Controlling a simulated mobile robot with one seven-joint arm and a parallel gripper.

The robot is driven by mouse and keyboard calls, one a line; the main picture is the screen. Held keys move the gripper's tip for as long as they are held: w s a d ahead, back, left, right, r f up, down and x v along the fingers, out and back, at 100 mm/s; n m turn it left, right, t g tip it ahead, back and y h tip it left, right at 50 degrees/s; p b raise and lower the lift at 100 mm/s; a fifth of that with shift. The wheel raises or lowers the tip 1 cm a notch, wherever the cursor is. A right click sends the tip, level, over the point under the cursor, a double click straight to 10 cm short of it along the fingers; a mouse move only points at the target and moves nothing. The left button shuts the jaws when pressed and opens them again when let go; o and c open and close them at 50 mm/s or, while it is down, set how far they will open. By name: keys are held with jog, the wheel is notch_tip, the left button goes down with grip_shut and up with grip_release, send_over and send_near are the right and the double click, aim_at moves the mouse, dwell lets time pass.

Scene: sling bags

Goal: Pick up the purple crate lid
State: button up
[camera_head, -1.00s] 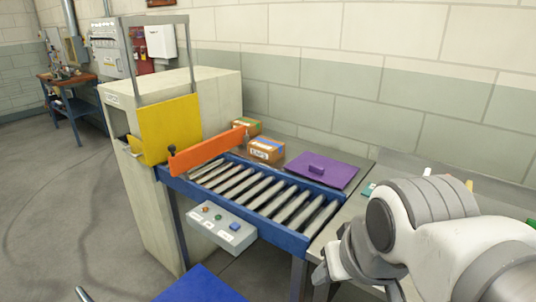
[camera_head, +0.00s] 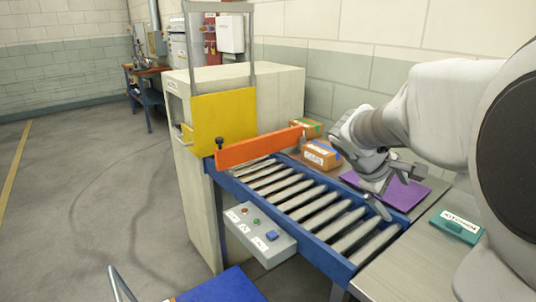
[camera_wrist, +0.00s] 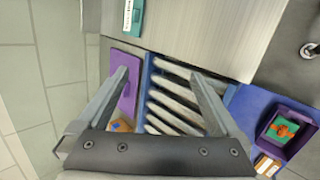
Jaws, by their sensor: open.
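The purple crate lid (camera_head: 407,198) lies flat on the grey surface behind the roller conveyor. My gripper (camera_head: 402,191) is in front of part of it in the head view, and its raised handle cannot be made out there. In the wrist view the lid (camera_wrist: 132,96) is left of centre, partly hidden by the left finger. My gripper (camera_wrist: 161,76) is open there, with nothing between its fingers. The fingers look to be above the lid and the conveyor edge; the height gap is hard to tell.
The roller conveyor (camera_head: 310,209) has blue rails and an orange bar (camera_head: 258,148) across its far end. Cardboard boxes (camera_head: 321,154) stand beside the lid. A teal KITCHEN case (camera_head: 457,226) lies at right. A purple crate (camera_wrist: 287,128) with things in it shows at the wrist view's right.

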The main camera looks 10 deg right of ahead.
jog(key=w+d+f+n+t+h+b, duration=0.2)
jog(key=w+f+n, duration=0.3)
jog(key=w, duration=0.4)
jog(key=w+d+f+n+t+h+b, duration=0.2)
jog(key=w+f+n, duration=0.4)
jog(key=w, duration=0.3)
jog(key=w+d+f+n+t+h+b, duration=0.2)
jog(key=w+f+n, duration=0.4)
jog(key=w, duration=0.3)
jog(key=shift+w+d+f+h+b, duration=0.15)
jog(key=shift+d+h+b, duration=0.25)
jog(key=shift+d, duration=0.25)
jog(key=shift+d+f+h+b, duration=0.15)
jog(key=shift+d+h+b, duration=0.15)
jog(key=shift+d+h, duration=0.3)
jog(key=shift+w+f+b+x, duration=0.1)
jog(key=shift+b+x, duration=0.1)
jog(key=shift+x, duration=1.05)
jog(key=shift+w+f+b+x, duration=0.1)
jog(key=shift+b+x, duration=0.15)
jog(key=shift+x, duration=1.05)
jog(key=shift+w+f+b+x, duration=0.1)
jog(key=shift+f+b+x, duration=0.1)
jog(key=shift+x, duration=1.05)
jog(key=shift+a, duration=0.15)
jog(key=shift+c, duration=0.3)
jog(key=shift+r, duration=0.1)
jog(key=c, duration=1.2)
